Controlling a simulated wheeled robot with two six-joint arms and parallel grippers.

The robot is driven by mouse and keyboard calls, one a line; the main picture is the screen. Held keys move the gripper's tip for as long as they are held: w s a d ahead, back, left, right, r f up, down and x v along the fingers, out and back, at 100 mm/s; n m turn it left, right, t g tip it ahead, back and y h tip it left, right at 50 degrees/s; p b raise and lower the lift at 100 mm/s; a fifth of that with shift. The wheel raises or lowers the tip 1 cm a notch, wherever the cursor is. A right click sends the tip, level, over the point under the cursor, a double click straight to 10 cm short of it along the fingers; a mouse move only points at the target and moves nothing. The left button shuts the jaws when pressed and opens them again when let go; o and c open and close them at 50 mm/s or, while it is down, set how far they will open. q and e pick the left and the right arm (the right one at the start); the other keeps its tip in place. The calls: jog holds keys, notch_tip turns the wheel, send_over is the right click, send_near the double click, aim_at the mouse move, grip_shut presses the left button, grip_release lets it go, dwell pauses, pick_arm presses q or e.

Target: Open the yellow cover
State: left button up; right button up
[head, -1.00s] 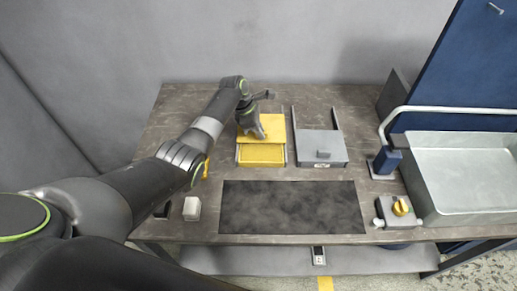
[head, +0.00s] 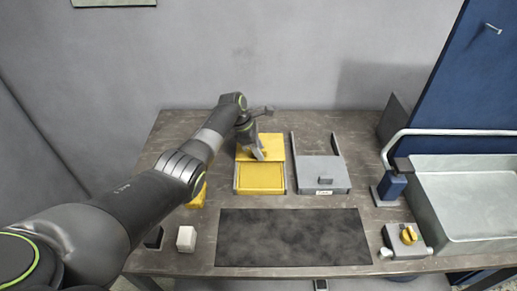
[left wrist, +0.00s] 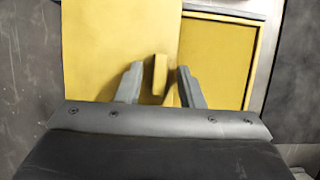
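The yellow cover (head: 269,140) is a flat panel over the rear part of a yellow unit on the table. In front of it is a yellow framed, recessed-looking area (head: 259,179). In the left wrist view the cover (left wrist: 115,40) fills the upper left and the framed area (left wrist: 213,55) lies to its right. A small upright yellow handle (left wrist: 159,76) stands between the fingers of my left gripper (left wrist: 159,86). The gripper is open, with a visible gap on each side of the handle. It also shows in the head view (head: 258,153), low over the cover. My right gripper is out of view.
A grey sliding unit (head: 322,176) with rails stands right of the yellow one. A dark mat (head: 290,238) lies in front. A white block (head: 186,238) is at front left. A switch box (head: 404,240), a blue post (head: 391,187) and a metal sink (head: 463,190) are at right.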

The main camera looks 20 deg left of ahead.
pick_arm(q)
jog(key=shift+a+r, duration=0.1)
jog(key=shift+r, duration=0.35)
jog(key=b+v, duration=0.1)
jog(key=v, duration=1.5)
jog(key=shift+a+r, duration=0.15)
jog(key=shift+a, duration=0.1)
jog(key=shift+s, duration=0.1)
